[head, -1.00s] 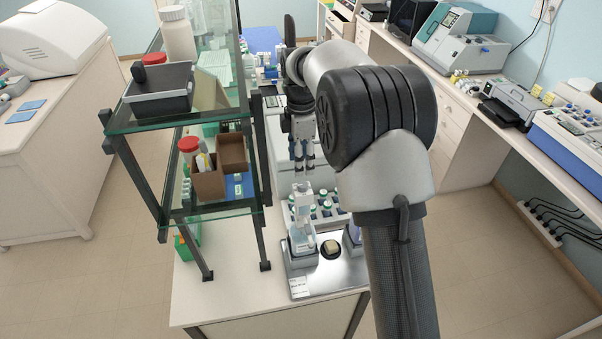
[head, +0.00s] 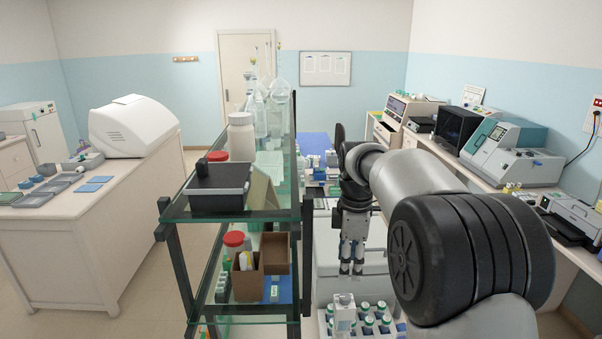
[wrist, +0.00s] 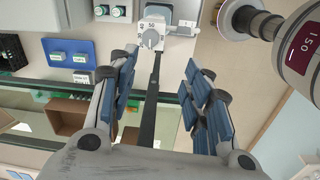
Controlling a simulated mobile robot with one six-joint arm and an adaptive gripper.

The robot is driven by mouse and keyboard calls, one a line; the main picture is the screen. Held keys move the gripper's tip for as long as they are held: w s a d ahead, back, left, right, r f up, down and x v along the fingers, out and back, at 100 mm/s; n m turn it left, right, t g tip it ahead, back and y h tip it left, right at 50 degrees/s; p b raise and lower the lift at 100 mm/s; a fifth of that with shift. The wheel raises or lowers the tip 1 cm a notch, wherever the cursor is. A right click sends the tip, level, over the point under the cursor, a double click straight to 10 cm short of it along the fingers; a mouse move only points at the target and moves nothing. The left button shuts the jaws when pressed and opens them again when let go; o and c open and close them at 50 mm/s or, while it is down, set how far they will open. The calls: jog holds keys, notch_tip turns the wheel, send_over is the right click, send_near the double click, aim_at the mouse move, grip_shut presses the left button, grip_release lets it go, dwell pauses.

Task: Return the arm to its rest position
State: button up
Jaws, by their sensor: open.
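My gripper (head: 352,268) hangs pointing down in the middle right of the head view, over the bench and to the right of the glass shelf. It is open and empty. In the wrist view its two blue-padded fingers (wrist: 166,100) stand apart with nothing between them. My arm crosses the right side of the head view and hides part of the bench. A white device with a dial (wrist: 152,35) shows beyond the fingertips in the wrist view; the head view shows a white-topped item (head: 344,310) below the gripper.
A glass shelf unit (head: 240,215) stands close left of the gripper, holding a black bin (head: 218,188), bottles and a brown box (head: 246,282). A rack of green-capped vials (head: 372,322) sits below. Instruments line the right-hand counter.

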jog(key=s+f+m+t+b, duration=0.1)
jog(key=s+f+m+b, duration=0.1)
jog(key=s+m+b, duration=0.65)
jog(key=s+f+m+t+b, duration=0.1)
jog(key=s+f+m+b, duration=0.3)
jog(key=s, duration=0.8)
jog(key=s+f+m+t+b, duration=0.2)
jog(key=s+f+m+b, duration=0.2)
jog(key=s+f+b, duration=0.4)
jog(key=s+f, duration=0.5)
jog(key=shift+s+d+f, duration=0.25)
jog(key=shift+d, duration=0.05)
jog(key=shift+c, duration=0.5)
